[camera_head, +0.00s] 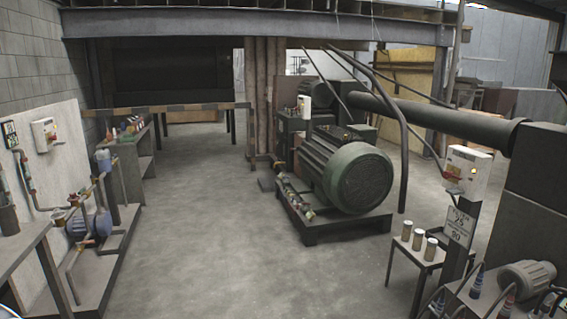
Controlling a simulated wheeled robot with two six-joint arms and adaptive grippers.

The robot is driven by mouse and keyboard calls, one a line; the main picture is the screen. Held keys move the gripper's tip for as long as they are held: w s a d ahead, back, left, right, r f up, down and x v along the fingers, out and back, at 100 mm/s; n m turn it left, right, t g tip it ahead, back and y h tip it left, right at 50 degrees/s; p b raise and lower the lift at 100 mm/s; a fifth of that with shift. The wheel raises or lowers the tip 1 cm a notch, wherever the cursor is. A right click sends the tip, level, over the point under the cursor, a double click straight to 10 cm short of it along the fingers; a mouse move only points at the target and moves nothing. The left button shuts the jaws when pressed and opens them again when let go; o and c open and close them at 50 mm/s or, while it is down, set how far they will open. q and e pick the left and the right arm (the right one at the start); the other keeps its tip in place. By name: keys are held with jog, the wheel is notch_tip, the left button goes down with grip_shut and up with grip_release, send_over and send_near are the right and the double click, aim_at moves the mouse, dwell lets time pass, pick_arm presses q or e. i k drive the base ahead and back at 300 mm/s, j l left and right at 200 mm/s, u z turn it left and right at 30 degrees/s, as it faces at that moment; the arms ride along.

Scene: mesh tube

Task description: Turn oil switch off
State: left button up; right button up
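No part labelled as the oil switch can be read at this size. A white switch box (44,134) with a red part is mounted on the pale panel at the left. Another white box (468,172) with a red and yellow switch stands on a dark post at the right. A small white box (304,106) sits on the machine in the middle. I cannot tell which is the oil switch, nor the switch positions. Neither of my grippers shows in the head view.
A large green motor (345,168) stands on a dark base mid-right. A small table (415,250) with several jars is at front right, near a signboard (460,222). A blue pump (90,226) with pipes is at left. The grey floor (225,245) between is clear.

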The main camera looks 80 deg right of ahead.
aim_at(448, 175)
jog(key=z, duration=3.8)
